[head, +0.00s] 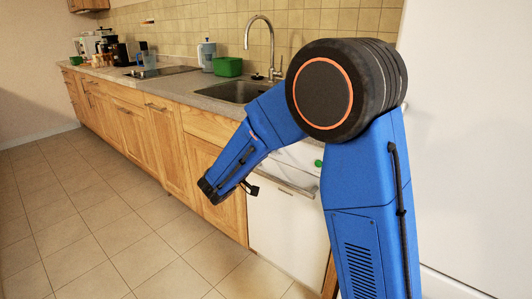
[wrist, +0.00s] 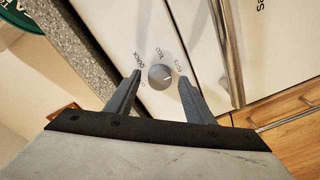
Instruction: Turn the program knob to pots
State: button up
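The program knob (wrist: 159,76) is a small round grey dial on the white dishwasher panel (wrist: 185,35). A short light mark shows on its face. Small labels surround it: QUICK at its upper left, ECO above, and what looks like POTS at its upper right. Another label at lower left is mostly hidden by a finger. My gripper (wrist: 160,79) is open, with one fingertip on each side of the knob and visible gaps between. Whether the fingertips touch the panel is unclear. In the head view, my gripper (head: 250,189) is by the white dishwasher front (head: 285,225); the knob is hidden.
A metal bar handle (wrist: 227,50) runs along the dishwasher to the right of the knob. The grey speckled counter edge (wrist: 88,48) lies to the left. Wooden cabinets (head: 130,125) continue along the counter. The tiled floor (head: 110,225) in front is clear.

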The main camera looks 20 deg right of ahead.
jog(key=shift+a, duration=0.1)
jog(key=v, duration=1.7)
jog(key=shift+s, duration=0.15)
jog(key=s+d+f+m+g+y, duration=0.1)
jog(key=s+d+g, duration=0.3)
jog(key=s+d, duration=0.45)
jog(key=s+d+f+m+g+y, duration=0.15)
jog(key=s+d+g, duration=0.35)
jog(key=d, duration=0.7)
jog(key=s+f+n+t+y, duration=0.1)
jog(key=s+y, duration=1)
jog(key=s, duration=0.6)
jog(key=shift+s+a+f+t, duration=0.25)
jog(key=shift+s+t, duration=0.05)
jog(key=shift+t, duration=0.1)
